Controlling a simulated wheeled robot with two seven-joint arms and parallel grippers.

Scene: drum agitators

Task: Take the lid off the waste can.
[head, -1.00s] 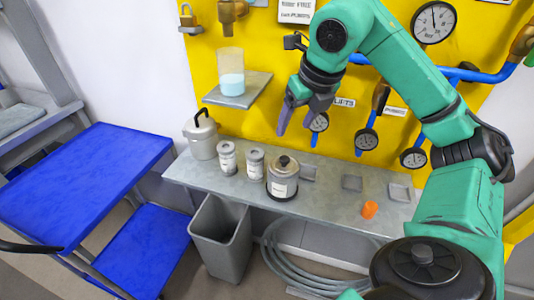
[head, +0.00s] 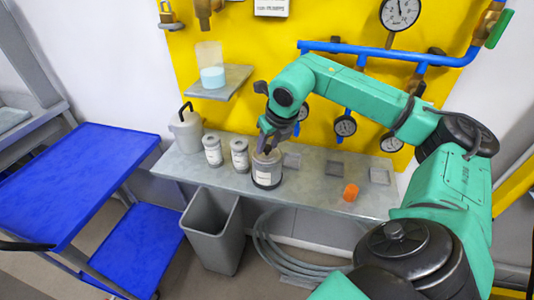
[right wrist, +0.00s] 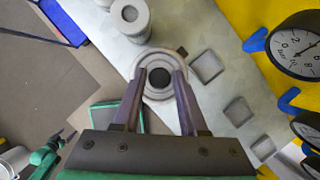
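A grey can (head: 267,172) with a pale label and a dark band at its base stands on the metal shelf; I take it for the waste can. Its round lid with a dark knob (right wrist: 160,77) shows from above in the right wrist view. My right gripper (head: 268,147) is right over the can, pointing down. In the right wrist view its two purple-grey fingers (right wrist: 160,80) stand apart on either side of the knob, with small gaps visible. In the head view the gripper hides most of the lid.
Two small labelled canisters (head: 212,150) and a can with a black handle (head: 186,130) stand left of the can. An orange piece (head: 350,192) lies right. Square plates lie behind it. A grey bin (head: 212,230) stands below, a blue cart (head: 75,180) left.

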